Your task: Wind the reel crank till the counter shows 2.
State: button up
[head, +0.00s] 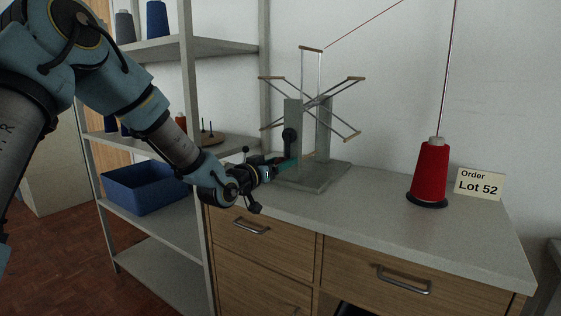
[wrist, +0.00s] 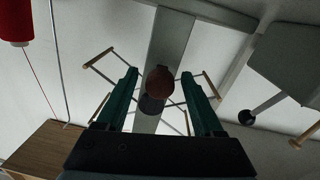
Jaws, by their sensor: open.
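The reel (head: 318,104) has several thin arms with wooden end bars and stands between two grey posts on a flat base (head: 318,177) on the counter top. A dark crank (head: 289,138) is at the near left post. In the wrist view a round red-brown knob (wrist: 159,80) shows between the green fingertips, with a dark round part (wrist: 151,105) just below it. My gripper (head: 295,161) is open beside the left post, low by the base; gaps show on both sides of the knob. No counter reading is visible in either view.
A red thread cone (head: 430,172) stands to the right, by an "Order Lot 52" card (head: 479,184). Shelves with a blue bin (head: 146,190) are on the left. The counter top (head: 385,205) is clear between reel and cone. A thread runs up from the reel.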

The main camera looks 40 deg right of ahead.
grip_shut()
dwell(0.6)
dwell(0.9)
